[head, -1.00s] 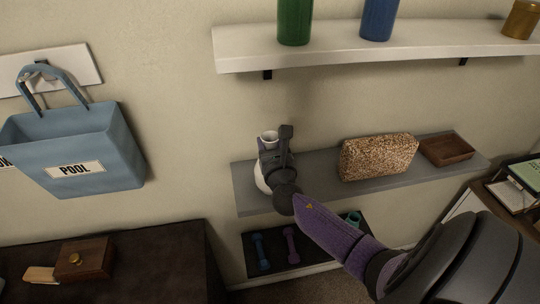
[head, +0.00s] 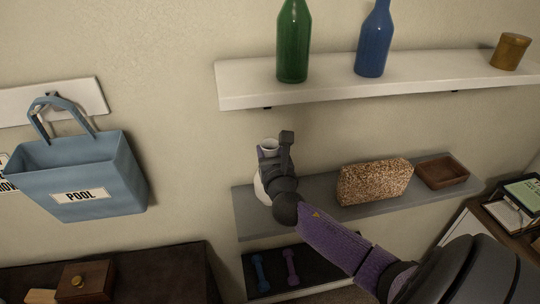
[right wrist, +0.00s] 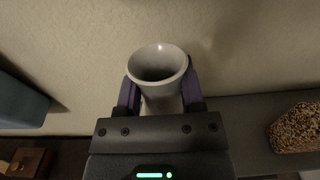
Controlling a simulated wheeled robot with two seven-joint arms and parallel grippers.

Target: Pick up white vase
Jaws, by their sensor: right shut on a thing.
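The white vase (head: 269,147) is at the left end of the grey lower shelf in the head view, partly hidden behind my right gripper (head: 274,158). Its flared mouth and neck also show in the right wrist view (right wrist: 158,66). There the fingers of my right gripper (right wrist: 160,92) lie on both sides of the neck, shut on it. The vase looks upright. Its base is hidden, so I cannot tell whether it touches the shelf. My left gripper is not in view.
A speckled block (head: 374,181) and a brown tray (head: 442,172) sit on the grey shelf (head: 318,192) to the right. An upper white shelf (head: 320,88) holds a green bottle (head: 293,45), a blue bottle (head: 374,42) and a brown cup (head: 510,51). Dumbbells (head: 291,266) lie below.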

